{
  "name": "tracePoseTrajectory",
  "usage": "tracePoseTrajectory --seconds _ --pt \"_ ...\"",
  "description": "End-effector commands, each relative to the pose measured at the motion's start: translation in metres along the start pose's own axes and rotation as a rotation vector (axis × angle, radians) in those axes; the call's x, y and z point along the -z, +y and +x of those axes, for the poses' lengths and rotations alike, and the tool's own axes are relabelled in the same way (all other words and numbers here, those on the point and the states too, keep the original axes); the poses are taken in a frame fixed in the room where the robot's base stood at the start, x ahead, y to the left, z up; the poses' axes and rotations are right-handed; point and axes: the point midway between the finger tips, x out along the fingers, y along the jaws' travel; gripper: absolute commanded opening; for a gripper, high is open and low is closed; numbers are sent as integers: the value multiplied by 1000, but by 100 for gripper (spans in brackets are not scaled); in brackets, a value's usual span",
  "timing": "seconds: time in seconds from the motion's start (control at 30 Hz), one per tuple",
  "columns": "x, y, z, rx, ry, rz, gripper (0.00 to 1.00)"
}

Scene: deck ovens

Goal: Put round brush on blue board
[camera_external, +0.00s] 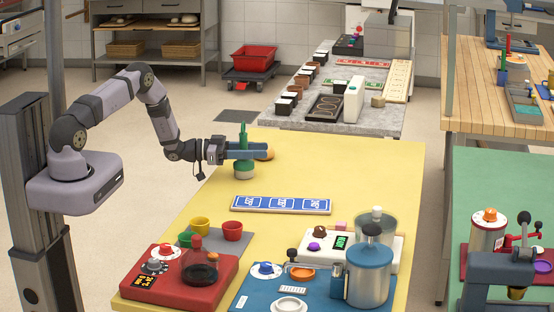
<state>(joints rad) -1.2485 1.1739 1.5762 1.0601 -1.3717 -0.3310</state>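The round brush (243,170) has an upright green handle and a green round head with a pale lower part. My gripper (246,151) is shut on it at the handle, which shows above and below the fingers. The brush is over the back part of the yellow table; whether its underside touches the tabletop is hard to tell. The long blue board (234,204) with white-marked squares lies flat on the table, nearer the camera and to the right of the brush. No brush lies on it.
An orange-tan object (268,155) shows just beyond my fingertips. At the front are a red machine (217,287), yellow and red cups (232,231), a blue base with a blue pot (368,278), and a white scale (396,248). The yellow tabletop (360,165) is clear at the back right.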

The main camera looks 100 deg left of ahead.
Motion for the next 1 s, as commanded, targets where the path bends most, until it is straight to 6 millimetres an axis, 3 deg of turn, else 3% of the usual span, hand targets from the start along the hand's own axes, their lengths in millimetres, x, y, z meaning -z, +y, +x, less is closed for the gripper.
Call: tracePoseTrajectory --seconds 0.23,0.7,1.0 --pt "2 0 0 0 0 -1 40" --pt "-3 -6 -62 2 0 0 40" --pt "-1 -5 -73 -1 1 0 43"
